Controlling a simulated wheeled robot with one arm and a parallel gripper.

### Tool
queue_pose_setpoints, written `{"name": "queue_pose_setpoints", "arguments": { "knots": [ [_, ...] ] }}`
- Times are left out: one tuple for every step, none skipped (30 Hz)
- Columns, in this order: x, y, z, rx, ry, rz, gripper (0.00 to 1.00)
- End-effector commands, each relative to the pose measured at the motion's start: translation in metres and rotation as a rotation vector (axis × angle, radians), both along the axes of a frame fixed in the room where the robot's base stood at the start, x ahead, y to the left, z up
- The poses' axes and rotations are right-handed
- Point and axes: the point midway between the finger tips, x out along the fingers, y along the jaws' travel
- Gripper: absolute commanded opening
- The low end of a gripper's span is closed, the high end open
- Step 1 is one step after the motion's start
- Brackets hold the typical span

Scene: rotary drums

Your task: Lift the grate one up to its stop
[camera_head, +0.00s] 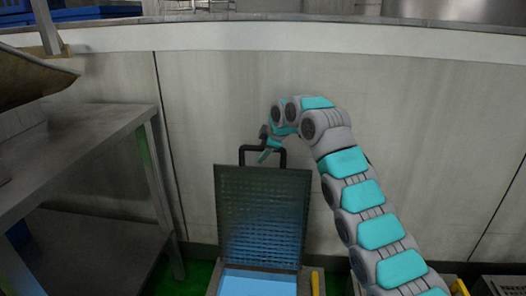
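The grate (262,205) is a dark perforated panel. It stands raised, close to upright, at the back of an open box (209,288) with a light blue inside. A black U-shaped handle (242,158) sticks up from its top edge. My gripper (267,149) is at the top bar of this handle, with a teal finger in front of it. The view is too small to tell whether the fingers are closed around the bar. My arm comes in from the lower right.
A grey metal table (75,160) with a lower shelf stands at the left. A pale panelled wall (420,110) is close behind the grate. A yellow bar (315,283) is beside the box. A dark slotted crate (503,285) is at the lower right.

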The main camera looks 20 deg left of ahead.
Motion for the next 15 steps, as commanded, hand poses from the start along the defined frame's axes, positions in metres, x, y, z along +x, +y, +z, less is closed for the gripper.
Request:
{"name": "queue_pose_setpoints", "arguments": {
  "knots": [
    [0.0,-0.001,0.001,0.0,0.0,0.0,0.57],
    [-0.001,-0.001,0.002,0.0,0.0,0.0,0.57],
    [-0.002,-0.003,0.003,0.0,0.0,0.0,0.57],
    [-0.002,-0.004,0.005,0.0,0.0,-0.001,0.57],
    [-0.003,-0.005,0.008,0.001,0.0,-0.001,0.57],
    [-0.005,-0.007,0.011,0.001,-0.001,-0.001,0.57],
    [-0.006,-0.009,0.014,0.002,-0.003,-0.002,0.57],
    [-0.007,-0.011,0.018,0.003,-0.005,-0.003,0.57],
    [-0.01,-0.014,0.023,0.003,-0.006,-0.001,0.57],
    [-0.012,-0.017,0.028,0.003,-0.005,-0.001,0.57],
    [-0.014,-0.019,0.031,0.003,-0.005,0.0,0.57],
    [-0.016,-0.023,0.037,0.003,-0.005,0.0,0.57],
    [-0.018,-0.025,0.041,0.002,-0.005,-0.002,0.57],
    [-0.02,-0.027,0.044,0.002,-0.005,-0.002,0.57],
    [-0.022,-0.03,0.049,0.002,-0.004,-0.002,0.57]
  ]
}}
